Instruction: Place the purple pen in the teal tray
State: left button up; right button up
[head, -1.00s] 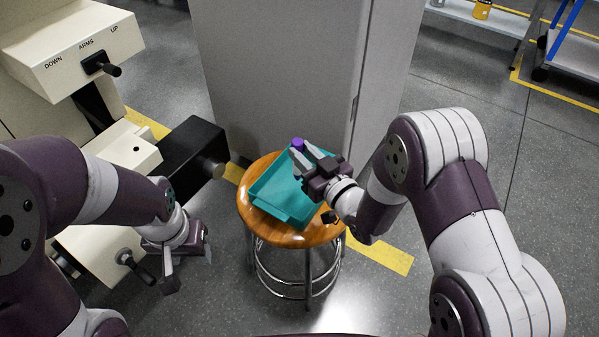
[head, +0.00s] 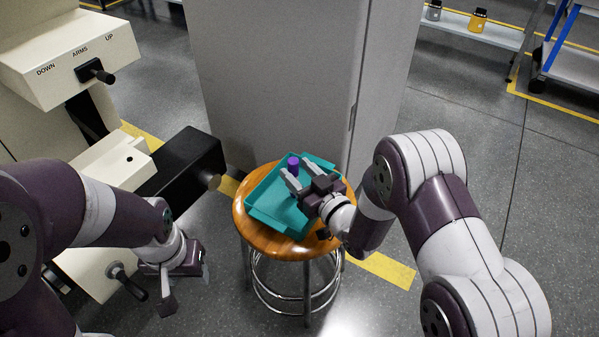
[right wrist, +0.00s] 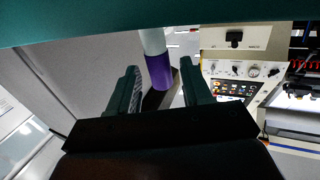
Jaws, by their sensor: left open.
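The teal tray (head: 266,217) lies on a round wooden stool. The purple pen (head: 293,163) shows as a short purple upright piece over the tray's far part. My right gripper (head: 286,177) is open at the tray, its fingertips close to the pen. In the right wrist view the pen (right wrist: 160,72) has a pale part above the purple and shows between the two fingers, with a gap on each side. Its pale end runs up to a teal surface (right wrist: 90,22); I cannot tell whether they touch. My left gripper (head: 188,287) is open and empty, low at the left.
The stool (head: 246,232) stands before a grey cabinet (head: 275,70). A cream machine (head: 50,50) with levers and a black block (head: 180,160) are at the left. Shelving (head: 480,30) is at the back right. Floor right of the stool is clear.

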jog(key=shift+r, duration=0.25)
jog(key=p+v, duration=0.4)
jog(key=v, duration=0.8)
jog(key=w+d+g+h, duration=0.1)
jog(key=w+d+f+g+h, duration=0.1)
jog(key=h, duration=0.1)
jog(key=w+d+f+g+h, duration=0.1)
jog(key=shift+w+f+m+h, duration=0.1)
jog(key=shift+w+m+h, duration=0.05)
jog(key=shift+m+h, duration=0.15)
jog(key=s+d+r+m+g+h, duration=0.1)
jog(key=s+d+m+g+h, duration=0.1)
jog(key=s+g, duration=0.3)
jog(key=s+d+r+m+g+h, duration=0.2)
jog(key=s+g, duration=0.3)
jog(key=s, duration=0.5)
jog(key=shift+d+m+g+h, duration=0.4)
jog(key=shift+d+m+h, duration=0.1)
jog(key=shift+m, duration=0.3)
